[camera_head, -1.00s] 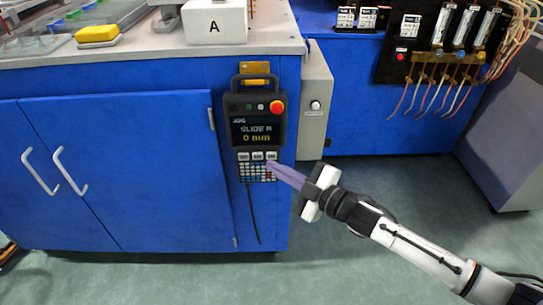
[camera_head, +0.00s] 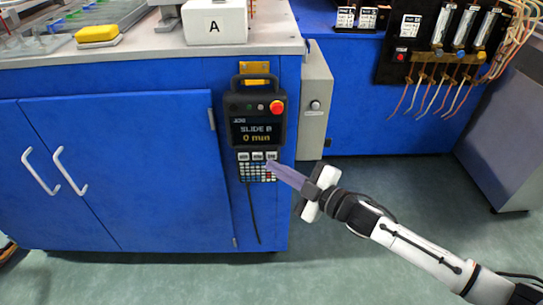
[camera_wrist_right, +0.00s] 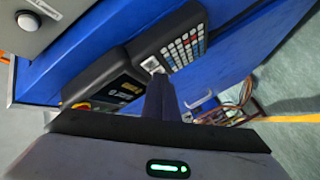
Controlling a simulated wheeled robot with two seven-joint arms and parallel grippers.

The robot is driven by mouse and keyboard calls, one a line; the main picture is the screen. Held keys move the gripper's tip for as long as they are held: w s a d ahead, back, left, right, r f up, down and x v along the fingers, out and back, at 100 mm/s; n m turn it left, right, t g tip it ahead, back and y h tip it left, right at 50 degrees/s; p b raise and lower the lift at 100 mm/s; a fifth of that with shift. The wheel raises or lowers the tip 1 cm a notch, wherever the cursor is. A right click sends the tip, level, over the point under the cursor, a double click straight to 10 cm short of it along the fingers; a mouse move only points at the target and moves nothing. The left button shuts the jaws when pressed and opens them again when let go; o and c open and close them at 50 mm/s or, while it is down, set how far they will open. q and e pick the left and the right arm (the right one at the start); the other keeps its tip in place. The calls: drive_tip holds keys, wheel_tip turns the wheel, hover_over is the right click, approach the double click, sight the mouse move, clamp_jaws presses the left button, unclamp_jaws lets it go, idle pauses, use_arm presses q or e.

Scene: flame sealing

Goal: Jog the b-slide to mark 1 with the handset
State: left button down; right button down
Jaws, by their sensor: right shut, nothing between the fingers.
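The handset (camera_head: 249,135) hangs upright on the blue cabinet front. Its dark screen reads "JOG", "SLIDE B" and "0 mm". A red knob (camera_head: 277,107) is at its upper right. White keys and a keypad (camera_head: 250,172) are at its lower end. My right gripper (camera_head: 268,164) is shut, with its fingertips at the lower right of the handset by the white keys. Whether they touch a key I cannot tell. In the right wrist view the fingers (camera_wrist_right: 161,98) overlap the handset (camera_wrist_right: 165,48) next to its keypad. My left gripper is not in view.
The blue cabinet (camera_head: 120,180) with white handles is behind the handset. A grey box (camera_head: 315,105) is on its right side. Open floor (camera_head: 390,190) lies to the right.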

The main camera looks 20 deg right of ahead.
drive_tip(key=shift+w, duration=0.15)
drive_tip(key=shift+w+d, duration=0.1)
drive_tip(key=shift+w, duration=0.2)
drive_tip(key=shift+w+d, duration=0.1)
drive_tip(key=shift+w, duration=0.2)
idle(2.6)
drive_tip(key=shift+s, duration=0.15)
idle(1.9)
drive_tip(key=shift+s+a+p, duration=0.2)
drive_tip(key=shift+s+p, duration=0.25)
drive_tip(key=shift+s, duration=0.15)
drive_tip(key=shift+s+a+p, duration=0.25)
drive_tip(key=shift+s+p, duration=0.1)
drive_tip(key=shift+s, duration=0.45)
drive_tip(key=shift+s+a+p, duration=0.2)
drive_tip(key=shift+s+p, duration=0.15)
drive_tip(key=shift+s, duration=0.45)
drive_tip(key=shift+s+a+p, duration=0.25)
drive_tip(key=shift+s+p, duration=0.1)
drive_tip(key=shift+s, duration=0.45)
